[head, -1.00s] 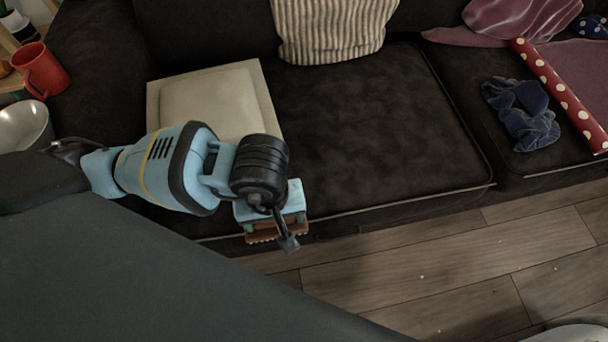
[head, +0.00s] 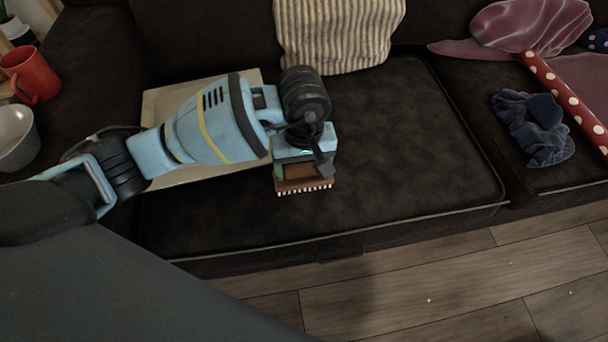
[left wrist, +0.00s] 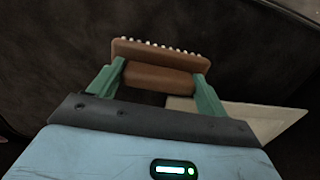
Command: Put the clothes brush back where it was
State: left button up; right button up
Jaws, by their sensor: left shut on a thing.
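The clothes brush (head: 303,185) has a brown wooden body and a row of pale bristles. It also shows in the left wrist view (left wrist: 160,62), between two green fingers. My left gripper (head: 304,172) is shut on the brush and holds it over the dark seat cushion of the sofa (head: 400,130). In the head view the bristles point down toward the front of the seat. I cannot tell how high above the cushion the brush is. My right gripper is not in view.
A flat cream tray or box (head: 160,105) lies on the seat behind my left arm. A striped pillow (head: 340,30) leans on the backrest. A blue crumpled cloth (head: 535,130) and a red dotted roll (head: 565,95) lie at right. A red mug (head: 32,75) and metal bowl (head: 15,138) stand at left.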

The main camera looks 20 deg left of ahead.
aim_at(303, 177)
pick_arm(q)
jog(key=shift+f, duration=0.25)
notch_tip(303, 177, down, 3)
jog(key=shift+f+b, duration=0.1)
jog(key=shift+b, duration=0.55)
jog(key=shift+f, duration=0.1)
jog(key=o, duration=0.7)
jog(key=shift+o, duration=1.2)
